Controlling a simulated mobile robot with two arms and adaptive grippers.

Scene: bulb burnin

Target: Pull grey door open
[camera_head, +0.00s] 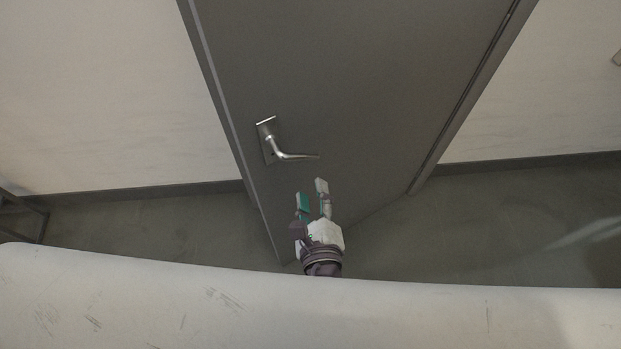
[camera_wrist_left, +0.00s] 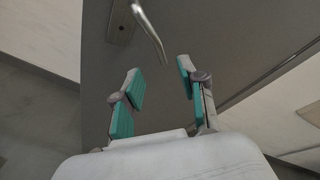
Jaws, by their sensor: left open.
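The grey door (camera_head: 350,80) fills the middle of the head view, and its left edge appears to stand out from the frame toward me. A silver lever handle (camera_head: 290,155) sits near that left edge, its lever pointing right. My left gripper (camera_head: 312,190) is open and empty, just below the lever's free end and apart from it. In the left wrist view the two teal-padded fingers (camera_wrist_left: 160,80) are spread, with the handle (camera_wrist_left: 147,28) beyond them and nothing between. My right gripper is in neither view.
Pale walls (camera_head: 90,90) flank the door on both sides, with a dark skirting along the floor. The dark floor (camera_head: 500,215) is clear at right. A dark framed piece of furniture (camera_head: 25,215) stands at the far left.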

